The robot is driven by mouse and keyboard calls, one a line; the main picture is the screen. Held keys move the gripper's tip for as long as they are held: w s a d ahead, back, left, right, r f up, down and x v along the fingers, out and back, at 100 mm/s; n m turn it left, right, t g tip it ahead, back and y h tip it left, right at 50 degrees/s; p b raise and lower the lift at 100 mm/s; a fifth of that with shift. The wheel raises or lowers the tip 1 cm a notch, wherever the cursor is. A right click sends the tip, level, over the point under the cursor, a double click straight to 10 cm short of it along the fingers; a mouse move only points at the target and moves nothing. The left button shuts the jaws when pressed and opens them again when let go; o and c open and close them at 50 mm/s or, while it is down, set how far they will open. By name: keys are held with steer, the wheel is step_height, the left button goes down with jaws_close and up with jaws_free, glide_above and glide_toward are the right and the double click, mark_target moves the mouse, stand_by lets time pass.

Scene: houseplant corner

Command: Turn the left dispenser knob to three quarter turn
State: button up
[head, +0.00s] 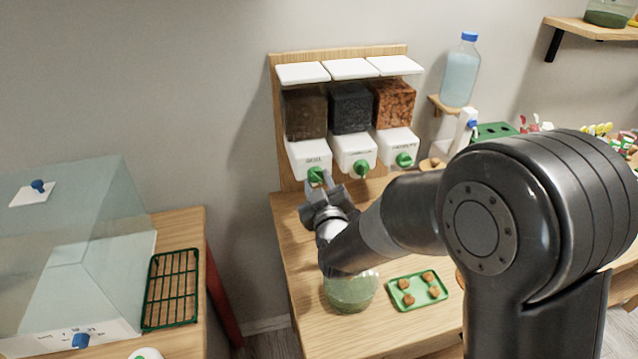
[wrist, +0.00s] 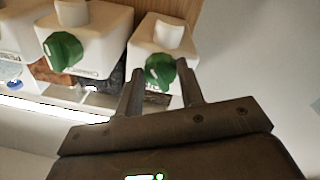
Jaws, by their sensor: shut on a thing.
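Three white dispensers hang in a row on a wooden back board. The left dispenser (head: 307,155) holds dark brown material, and its green knob (head: 314,173) sits on its white front. My gripper (head: 318,180) reaches up to this knob from below. In the wrist view the gripper (wrist: 160,76) has one finger on each side of the green knob (wrist: 160,70), shut on it. The fingers partly cover the knob and the label, so its exact angle is hard to read. The middle knob (head: 361,169) and right knob (head: 404,159) are free.
A glass bowl of green stuff (head: 350,292) stands on the wooden table below my arm. A green tray with several brown pieces (head: 407,303) lies beside it. A glass case (head: 70,250) and a green rack (head: 171,290) are at left. A bottle (head: 460,75) stands upper right.

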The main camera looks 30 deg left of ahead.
steer(key=m, duration=0.7)
steer(key=shift+m+h, duration=0.3)
steer(key=m, duration=0.3)
steer(key=shift+a+m, duration=0.1)
steer(key=shift+m, duration=0.2)
steer(key=m, duration=0.3)
steer(key=shift+s+r+g, duration=0.1)
steer(key=shift+g, duration=0.2)
steer(key=m, duration=0.5)
steer(key=shift+r+m+g, duration=0.1)
steer(key=shift+m+g, duration=0.2)
steer(key=shift+m, duration=2.1)
steer(key=o, duration=1)
steer(key=shift+r, duration=0.1)
